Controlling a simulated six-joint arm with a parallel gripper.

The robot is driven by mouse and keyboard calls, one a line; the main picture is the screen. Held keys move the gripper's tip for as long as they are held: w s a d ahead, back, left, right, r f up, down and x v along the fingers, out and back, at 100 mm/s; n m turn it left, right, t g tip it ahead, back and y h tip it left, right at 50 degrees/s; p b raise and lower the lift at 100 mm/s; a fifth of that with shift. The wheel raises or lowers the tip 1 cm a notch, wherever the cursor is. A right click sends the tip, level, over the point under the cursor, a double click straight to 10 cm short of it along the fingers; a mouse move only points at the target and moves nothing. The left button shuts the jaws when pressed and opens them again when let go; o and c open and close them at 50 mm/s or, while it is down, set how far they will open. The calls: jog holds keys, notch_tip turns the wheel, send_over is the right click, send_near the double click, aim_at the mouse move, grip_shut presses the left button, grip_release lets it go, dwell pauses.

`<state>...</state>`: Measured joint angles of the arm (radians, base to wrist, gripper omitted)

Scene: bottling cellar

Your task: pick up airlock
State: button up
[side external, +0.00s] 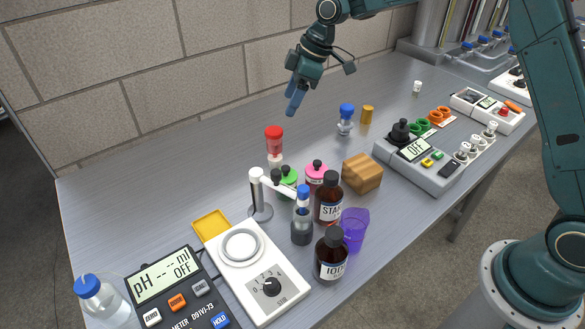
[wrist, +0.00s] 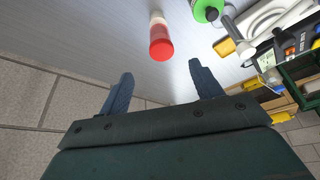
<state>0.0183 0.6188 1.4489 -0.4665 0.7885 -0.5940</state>
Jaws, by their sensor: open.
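A small upright piece with a red cap, a reddish clear body and a pale foot (side external: 274,145) stands on the bench; it looks like the airlock, though I cannot be certain. It also shows in the wrist view (wrist: 160,42), beyond the gap between the fingers. A clear piece with a blue top (side external: 346,119) stands further right and could also be taken for an airlock. My gripper (side external: 294,98) is open and empty, above the bench near the back wall. In the wrist view its two fingers (wrist: 163,85) are spread apart, with nothing between them.
A green-capped piece (side external: 287,181), a pink-capped one (side external: 317,173), brown bottles (side external: 329,202), a wooden block (side external: 361,173) and a purple cup (side external: 355,229) crowd the middle. A stirrer (side external: 255,268) and pH meter (side external: 175,292) lie in front. The bench's left back is clear.

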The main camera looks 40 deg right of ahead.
aim_at(272, 141)
jog(key=shift+x, duration=4.25)
jog(key=shift+f, duration=0.15)
jog(key=shift+x, duration=2.5)
jog(key=shift+s, duration=0.1)
jog(key=shift+c, duration=0.5)
jog(key=c, duration=1)
